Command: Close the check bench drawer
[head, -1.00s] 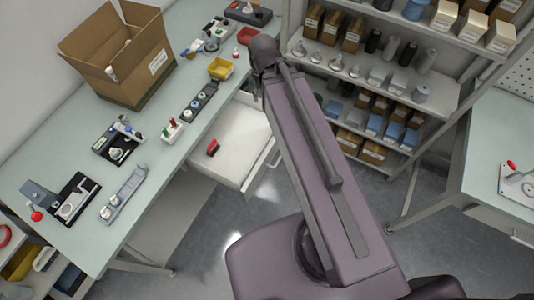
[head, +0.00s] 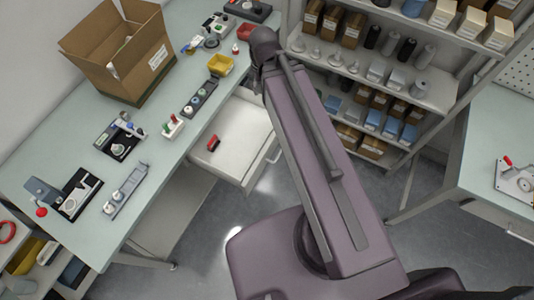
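The check bench drawer (head: 240,128) is white and stands pulled out from under the long pale-green bench (head: 150,190) on the left. A small red object (head: 213,143) lies inside it, near its left side. The drawer front (head: 262,165) faces the floor at the lower right and has a handle on it. My arm rises from the lower middle and covers the drawer's right edge in the picture. My gripper does not show; it is hidden by the arm or out of frame.
A stocked shelf rack (head: 400,85) stands behind my arm. Another table (head: 495,140) is at the right. The floor below the drawer front is clear.

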